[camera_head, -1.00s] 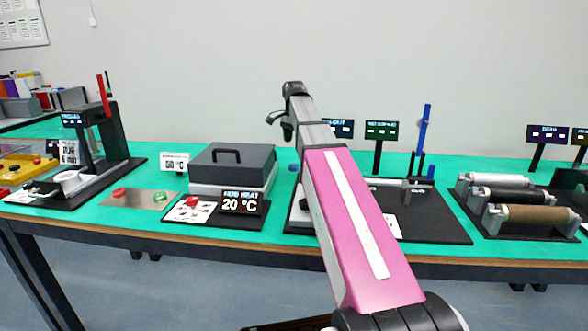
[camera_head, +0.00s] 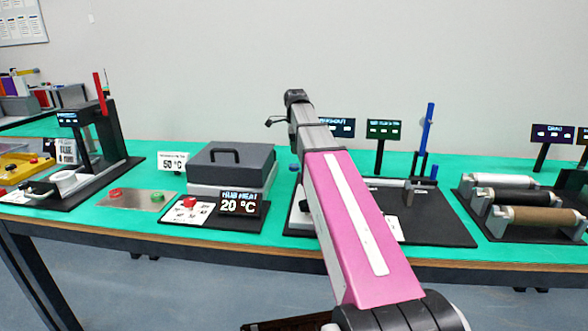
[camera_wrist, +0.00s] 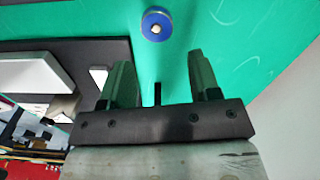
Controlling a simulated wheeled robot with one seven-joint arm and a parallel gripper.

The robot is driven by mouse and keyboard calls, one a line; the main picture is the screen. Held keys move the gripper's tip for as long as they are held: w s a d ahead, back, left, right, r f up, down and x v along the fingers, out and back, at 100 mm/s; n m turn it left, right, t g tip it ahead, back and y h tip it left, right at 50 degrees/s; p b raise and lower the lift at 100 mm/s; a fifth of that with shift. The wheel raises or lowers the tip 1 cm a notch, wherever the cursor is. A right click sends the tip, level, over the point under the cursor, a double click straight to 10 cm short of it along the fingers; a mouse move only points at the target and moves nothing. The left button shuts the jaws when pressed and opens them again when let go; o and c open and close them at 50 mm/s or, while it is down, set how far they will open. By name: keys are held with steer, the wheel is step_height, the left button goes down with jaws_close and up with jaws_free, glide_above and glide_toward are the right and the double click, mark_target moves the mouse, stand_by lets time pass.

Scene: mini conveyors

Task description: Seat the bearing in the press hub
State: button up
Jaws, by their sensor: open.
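A small blue round part with a grey metal centre (camera_wrist: 155,24) lies on the green table top in the wrist view; I cannot tell for sure that it is the bearing. A blue spot just right of the grey box in the head view (camera_head: 293,167) may be the same part. A press with a red lever (camera_head: 102,92) stands at the left, with a white ring-shaped hub (camera_head: 66,180) low on its base. My gripper (camera_wrist: 160,78) is open and empty, its fingers pointing toward the blue part but apart from it. In the head view my gripper (camera_head: 274,121) is small and partly hidden.
A grey lidded box (camera_head: 231,167) stands beside a "HUB HEAT 20 °C" display (camera_head: 239,202) and a "50 °C" card (camera_head: 173,161). Red and green buttons sit on a metal plate (camera_head: 127,202). A station with a blue lever (camera_head: 426,130) and rollers (camera_head: 520,218) are at the right.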

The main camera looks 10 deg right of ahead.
mark_target(294, 165)
steer(key=shift+s+a+f, duration=0.1)
steer(key=shift+a+f, duration=0.05)
steer(key=shift+f, duration=1.8)
steer(key=shift+a+f, duration=0.1)
steer(key=shift+f, duration=1.8)
steer(key=c, duration=0.8)
steer(key=shift+r, duration=0.15)
step_height(294, 165, up, 17)
steer(key=s+f+n, duration=0.3)
steer(key=s+n, duration=0.2)
steer(key=n, duration=0.1)
steer(key=s+f+n, duration=0.4)
steer(key=s+n, duration=0.1)
steer(key=s+f+n, duration=0.4)
steer(key=n, duration=0.2)
steer(key=shift+s+a+n, duration=0.25)
steer(key=shift+s+n, duration=0.05)
steer(key=shift+s, duration=0.1)
steer(key=shift+s+f+n, duration=0.4)
steer(key=shift+s+n, duration=0.15)
steer(key=shift+n, duration=0.35)
